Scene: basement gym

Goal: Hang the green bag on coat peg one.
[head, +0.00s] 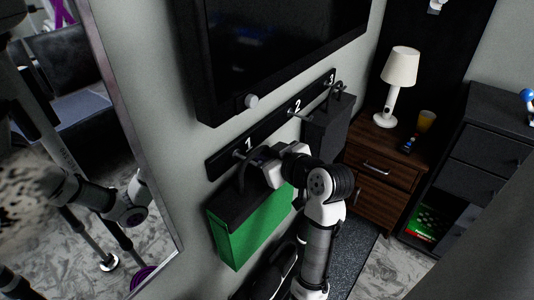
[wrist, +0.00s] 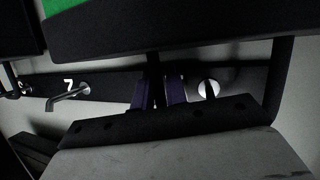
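The green bag (head: 252,228), with a dark top and dark handle, hangs upright against the wall below the label 1. It also shows at the top of the wrist view (wrist: 55,6), which is upside down. My gripper (head: 262,155) is at the handle, with its fingers (wrist: 161,92) closed around a dark strap. Coat peg one (head: 238,154) is just left of my gripper. Its round end shows beside the fingers in the wrist view (wrist: 208,88), between the handle's two sides. Whether the handle rests on the peg cannot be told.
The black peg rail (head: 272,125) carries labels 1, 2 and 3. Peg two (head: 298,115) is empty. A dark bag (head: 326,130) hangs by peg three. A screen (head: 280,50) is above, a mirror (head: 118,110) left, and a nightstand (head: 383,165) with a lamp (head: 400,70) right.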

